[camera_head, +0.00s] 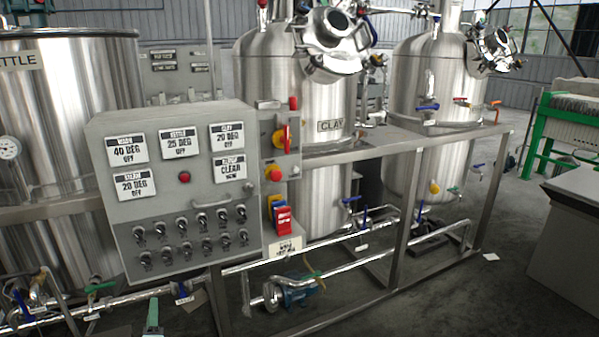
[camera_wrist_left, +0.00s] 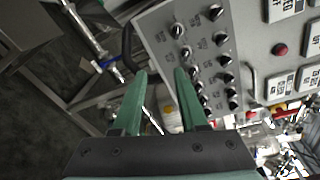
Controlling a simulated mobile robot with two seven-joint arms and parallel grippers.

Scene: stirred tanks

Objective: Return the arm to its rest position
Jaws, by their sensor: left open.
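My left gripper (camera_wrist_left: 160,73) shows in the left wrist view as two green fingers, spread apart with nothing between them. In the head view only a green part of my left gripper (camera_head: 153,318) shows at the bottom edge, below the grey control box (camera_head: 190,190). In the wrist view the control box (camera_wrist_left: 205,45), with its rows of black knobs, lies beyond the fingertips, up and to the right. A gap shows between the fingertips and the box. The rest of my left arm is hidden, and my right gripper is not in view.
Pipes (camera_head: 130,298) with valves run low in front of the frame. Steel tanks (camera_head: 315,120) stand behind it, and a kettle tank (camera_head: 75,110) is at left. A blue pump (camera_head: 295,295) sits near the floor. Open floor (camera_head: 460,300) lies at the right.

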